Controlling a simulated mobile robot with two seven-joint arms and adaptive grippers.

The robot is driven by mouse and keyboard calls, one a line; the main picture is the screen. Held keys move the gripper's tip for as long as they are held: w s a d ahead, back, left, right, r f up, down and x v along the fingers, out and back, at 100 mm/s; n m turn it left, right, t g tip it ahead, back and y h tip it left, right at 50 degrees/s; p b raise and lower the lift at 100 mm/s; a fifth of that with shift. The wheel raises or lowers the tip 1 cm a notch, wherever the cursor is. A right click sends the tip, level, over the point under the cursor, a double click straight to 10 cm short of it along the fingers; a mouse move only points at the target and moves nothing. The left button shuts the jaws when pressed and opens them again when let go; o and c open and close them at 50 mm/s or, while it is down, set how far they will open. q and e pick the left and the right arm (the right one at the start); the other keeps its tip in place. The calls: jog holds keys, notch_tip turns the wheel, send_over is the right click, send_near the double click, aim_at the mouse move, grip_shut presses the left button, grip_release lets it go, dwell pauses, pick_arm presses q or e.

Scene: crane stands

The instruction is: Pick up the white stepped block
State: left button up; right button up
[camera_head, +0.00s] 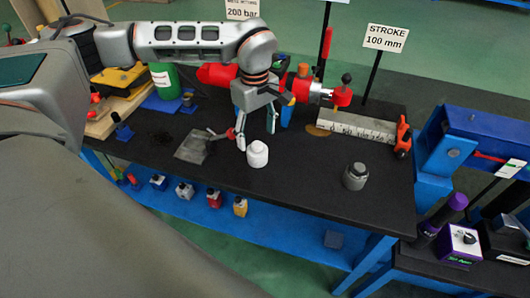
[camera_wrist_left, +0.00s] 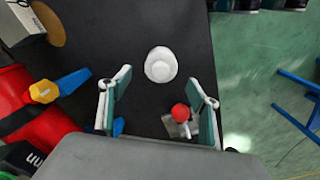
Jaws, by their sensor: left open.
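The white stepped block (camera_head: 257,153), a rounded piece with a narrower top, stands upright on the black tabletop (camera_head: 300,190). My left gripper (camera_head: 256,128) is open and empty, just above and behind the block in the head view. In the left wrist view, the block (camera_wrist_left: 160,65) lies just ahead of the open fingertips (camera_wrist_left: 161,84), roughly centred between them, with clear gaps on both sides. It does not appear to be touched. My right gripper is in neither view.
A grey stepped piece (camera_head: 355,177) stands to the right. A grey plate (camera_head: 191,148) lies left of the block, near a red-tipped lever (camera_wrist_left: 180,112). A red cylinder (camera_head: 216,76), a scale bar (camera_head: 352,127) and a green bottle (camera_head: 166,81) stand behind.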

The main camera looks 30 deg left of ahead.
aim_at(258, 153)
pick_arm(q)
jog(key=f, duration=0.7)
jog(key=shift+s+d+f, duration=0.15)
jog(key=shift+d+f, duration=0.1)
jog(key=shift+f, duration=0.05)
jog(key=shift+c, duration=0.4)
jog(key=c, duration=1.1)
